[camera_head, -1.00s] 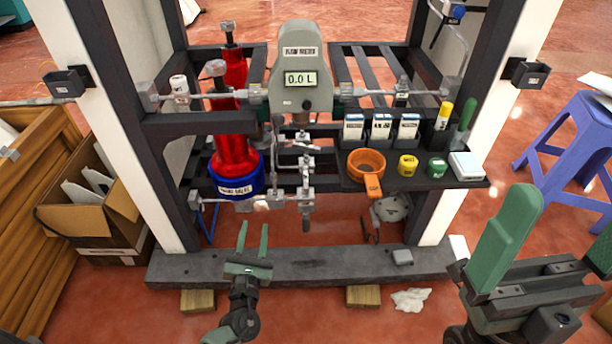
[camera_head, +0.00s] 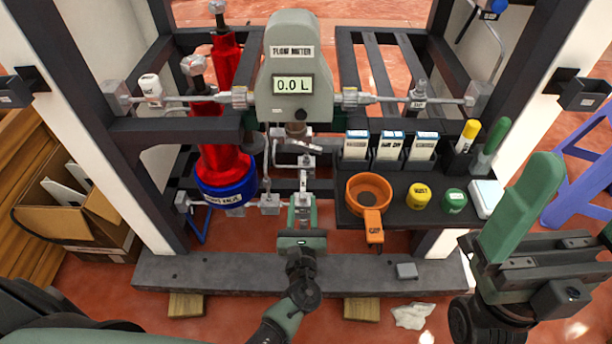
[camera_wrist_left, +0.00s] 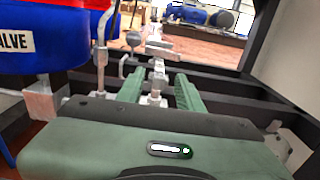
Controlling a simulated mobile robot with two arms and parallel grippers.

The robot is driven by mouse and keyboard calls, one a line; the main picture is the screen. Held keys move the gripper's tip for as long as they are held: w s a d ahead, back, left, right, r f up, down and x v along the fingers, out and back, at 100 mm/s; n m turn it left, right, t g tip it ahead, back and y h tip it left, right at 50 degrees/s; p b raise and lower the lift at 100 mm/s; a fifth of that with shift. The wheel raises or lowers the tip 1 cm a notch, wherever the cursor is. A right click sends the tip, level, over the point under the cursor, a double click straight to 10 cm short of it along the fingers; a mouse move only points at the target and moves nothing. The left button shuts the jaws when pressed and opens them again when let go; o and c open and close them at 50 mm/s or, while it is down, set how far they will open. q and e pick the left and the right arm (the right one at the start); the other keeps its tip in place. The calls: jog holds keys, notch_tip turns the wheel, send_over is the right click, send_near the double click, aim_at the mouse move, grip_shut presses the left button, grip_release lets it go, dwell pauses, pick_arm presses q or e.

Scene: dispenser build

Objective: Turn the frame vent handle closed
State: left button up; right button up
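Silver pipework with a valve (camera_head: 304,160) and a bent lever-like handle (camera_head: 298,146) runs below the grey flow meter (camera_head: 293,72). I cannot read a vent label on it or tell the handle's exact setting. My left gripper (camera_head: 302,204) is open at the lower end of this pipework, below the lever. In the left wrist view, the left gripper's fingers (camera_wrist_left: 160,92) stand on either side of a silver fitting (camera_wrist_left: 157,78), with gaps beside it. My right gripper (camera_head: 568,215) is open and empty at the right, away from the frame.
A red cylinder with a blue base (camera_head: 226,190) stands left of the pipework. A dark shelf (camera_head: 400,208) at right holds an orange cup (camera_head: 369,190), yellow and green caps, and boxes. The frame's grey base beam (camera_head: 220,271) crosses below.

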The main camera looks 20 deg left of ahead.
aim_at(303, 184)
pick_arm(q)
jog(key=b+x, duration=0.2)
jog(key=x, duration=0.5)
jog(key=shift+a, duration=0.1)
jog(key=shift+c, duration=0.3)
grip_shut()
